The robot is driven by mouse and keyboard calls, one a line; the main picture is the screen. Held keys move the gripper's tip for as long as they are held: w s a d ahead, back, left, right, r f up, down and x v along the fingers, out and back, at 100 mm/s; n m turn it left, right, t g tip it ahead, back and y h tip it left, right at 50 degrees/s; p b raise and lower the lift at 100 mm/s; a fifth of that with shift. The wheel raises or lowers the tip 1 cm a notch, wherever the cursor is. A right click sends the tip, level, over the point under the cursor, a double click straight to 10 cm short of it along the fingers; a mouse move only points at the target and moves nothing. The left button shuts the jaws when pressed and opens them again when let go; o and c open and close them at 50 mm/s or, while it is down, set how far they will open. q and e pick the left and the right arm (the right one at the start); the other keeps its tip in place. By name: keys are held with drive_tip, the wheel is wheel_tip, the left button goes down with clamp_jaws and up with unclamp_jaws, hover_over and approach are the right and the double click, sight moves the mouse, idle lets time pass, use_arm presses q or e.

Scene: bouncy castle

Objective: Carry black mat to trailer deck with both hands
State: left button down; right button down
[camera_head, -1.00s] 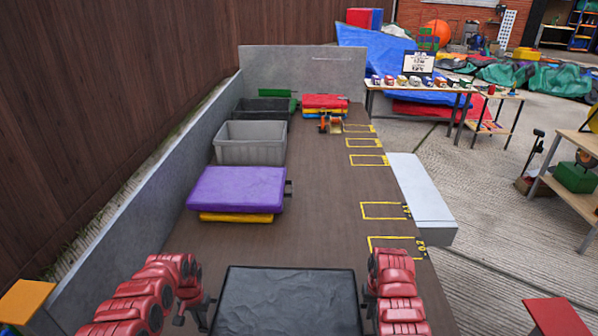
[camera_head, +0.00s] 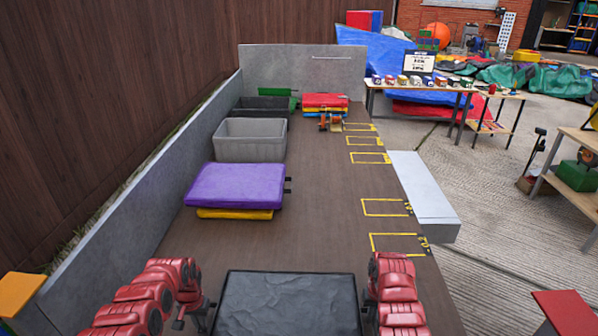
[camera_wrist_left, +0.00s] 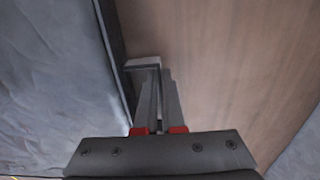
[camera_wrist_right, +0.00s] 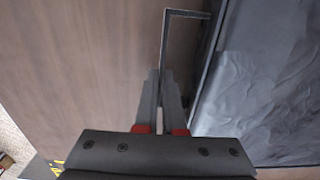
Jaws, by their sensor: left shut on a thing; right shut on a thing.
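The black mat (camera_head: 287,306) is at the bottom centre of the head view, flat and level between my two arms, over the brown trailer deck (camera_head: 320,200). My left gripper (camera_head: 196,318) is at the mat's left edge. In the left wrist view its fingers (camera_wrist_left: 158,85) are shut on a handle at the mat's side. My right gripper (camera_head: 369,312) is at the mat's right edge. In the right wrist view its fingers (camera_wrist_right: 162,85) are shut on a thin black handle (camera_wrist_right: 187,13) of the mat. I cannot tell whether the mat touches the deck.
A purple mat (camera_head: 237,186) lies on a yellow one (camera_head: 235,213) at the deck's left. Beyond stand a grey crate (camera_head: 249,148), a black crate and a red mat stack (camera_head: 325,101). Yellow outlines (camera_head: 386,207) run along the right. The deck's middle is clear. Grey walls edge the left and back.

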use_arm(q)
drive_tip(key=c, duration=1.5)
unclamp_jaws()
drive_tip(key=shift+f, duration=0.35)
use_arm(e)
drive_tip(key=c, duration=1.5)
unclamp_jaws()
drive_tip(key=shift+f, duration=0.35)
use_arm(q)
drive_tip(key=o, duration=0.5)
drive_tip(key=shift+r, duration=0.2)
use_arm(e)
drive_tip(key=o, duration=0.5)
drive_tip(key=shift+r, duration=0.2)
use_arm(q)
wheel_tip(320, 180, up, 12)
drive_tip(key=shift+f, duration=0.1)
use_arm(e)
wheel_tip(320, 180, up, 12)
use_arm(q)
drive_tip(key=shift+r, duration=0.2)
use_arm(e)
drive_tip(key=shift+r, duration=0.1)
